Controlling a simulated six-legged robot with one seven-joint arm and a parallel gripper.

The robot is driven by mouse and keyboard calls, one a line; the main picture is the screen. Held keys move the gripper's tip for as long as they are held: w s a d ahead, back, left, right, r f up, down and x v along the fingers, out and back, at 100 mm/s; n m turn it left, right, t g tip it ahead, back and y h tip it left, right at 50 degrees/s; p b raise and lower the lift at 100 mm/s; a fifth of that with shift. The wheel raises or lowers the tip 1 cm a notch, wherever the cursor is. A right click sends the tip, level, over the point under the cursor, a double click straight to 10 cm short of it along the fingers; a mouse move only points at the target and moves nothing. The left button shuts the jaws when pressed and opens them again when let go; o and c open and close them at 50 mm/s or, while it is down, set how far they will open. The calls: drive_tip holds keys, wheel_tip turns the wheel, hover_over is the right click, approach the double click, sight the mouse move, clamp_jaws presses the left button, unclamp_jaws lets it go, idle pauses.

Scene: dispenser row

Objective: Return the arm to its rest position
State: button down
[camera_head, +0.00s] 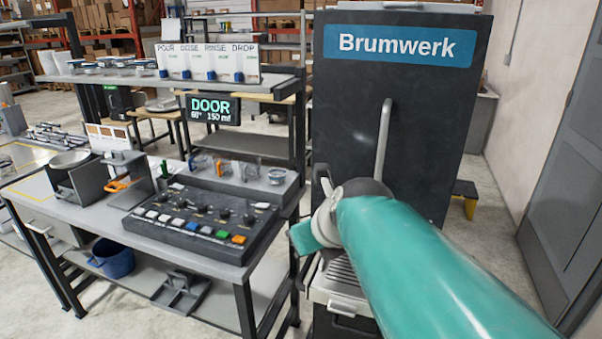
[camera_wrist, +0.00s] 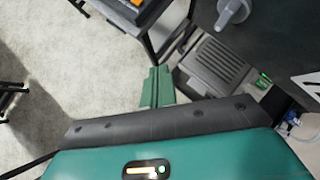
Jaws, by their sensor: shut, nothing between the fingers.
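My teal arm reaches in from the lower right of the head view and ends in front of the black Brumwerk machine (camera_head: 395,110). Its front part, with a grey joint, covers the machine's lower front and part of the drip grate (camera_head: 343,272). My gripper's green fingers (camera_wrist: 157,86) show in the wrist view, closed together and with nothing between them. They point over bare floor beside the grate, which also shows in the wrist view (camera_wrist: 213,67). The machine's upright grey handle (camera_head: 383,138) stands just beyond my arm. The fingers are hard to make out in the head view.
A bench (camera_head: 235,262) on the left carries a button panel (camera_head: 200,222) and several cups. A shelf (camera_head: 220,84) stands above it, with a DOOR display (camera_head: 211,108). A blue bucket (camera_head: 112,258) sits below. The floor right of the machine is mostly clear before a grey door (camera_head: 570,180).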

drive_tip(key=s+d+f+n+h, duration=0.1)
drive_tip(key=s+d+n, duration=0.3)
drive_tip(key=n, duration=0.6)
drive_tip(key=s+d+f+n+g+h, duration=0.1)
drive_tip(key=s+d+f+n, duration=0.2)
drive_tip(key=n, duration=0.7)
drive_tip(key=s+d+f+n+g+h, duration=0.1)
drive_tip(key=s+d+f+n, duration=0.1)
drive_tip(key=s+d+n, duration=0.4)
drive_tip(key=s+n, duration=0.3)
drive_tip(key=n, duration=0.1)
drive_tip(key=shift+s+d+f, duration=0.15)
drive_tip(key=shift+f, duration=0.25)
